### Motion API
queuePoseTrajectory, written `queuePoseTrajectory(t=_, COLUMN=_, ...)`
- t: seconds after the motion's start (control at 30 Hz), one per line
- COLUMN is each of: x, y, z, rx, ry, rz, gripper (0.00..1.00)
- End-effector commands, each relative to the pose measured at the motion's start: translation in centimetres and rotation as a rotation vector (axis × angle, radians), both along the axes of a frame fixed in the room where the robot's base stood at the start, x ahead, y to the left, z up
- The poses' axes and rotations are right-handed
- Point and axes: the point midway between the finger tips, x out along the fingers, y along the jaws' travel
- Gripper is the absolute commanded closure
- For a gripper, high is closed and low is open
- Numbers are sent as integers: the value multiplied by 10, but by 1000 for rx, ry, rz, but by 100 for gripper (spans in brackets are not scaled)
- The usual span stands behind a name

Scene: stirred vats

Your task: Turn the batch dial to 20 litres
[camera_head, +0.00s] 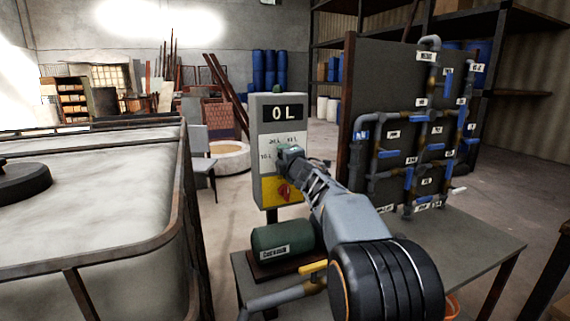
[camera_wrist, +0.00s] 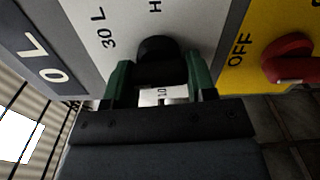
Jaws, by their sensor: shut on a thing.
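The grey control box (camera_head: 260,112) has a display (camera_head: 287,113) reading 0 L, which also shows in the wrist view (camera_wrist: 40,62). The batch dial is a black knob (camera_wrist: 158,47) on the white panel among litre marks. In the wrist view a 30 L mark is legible, and a partial 10 shows between the fingers. My gripper (camera_wrist: 160,75) is shut on the dial, a green finger on each side. In the head view my gripper (camera_head: 287,153) covers the dial. I cannot tell where the dial points.
A red switch knob (camera_head: 284,191) sits on the yellow panel below, near the word OFF in the wrist view. A green motor (camera_head: 283,240) stands under the box. A pipe board (camera_head: 400,80) with blue handles stands right; a large vat (camera_head: 90,190) stands left.

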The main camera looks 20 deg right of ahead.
Motion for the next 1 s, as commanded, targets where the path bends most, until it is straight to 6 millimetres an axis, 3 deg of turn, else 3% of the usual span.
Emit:
queuePoseTrajectory(t=0.5, x=0, y=-1, z=-3, rx=-327, ry=1, rz=-1, gripper=73)
queuePoseTrajectory(t=1.0, x=0, y=-1, z=-3, rx=-398, ry=3, rz=0, gripper=73)
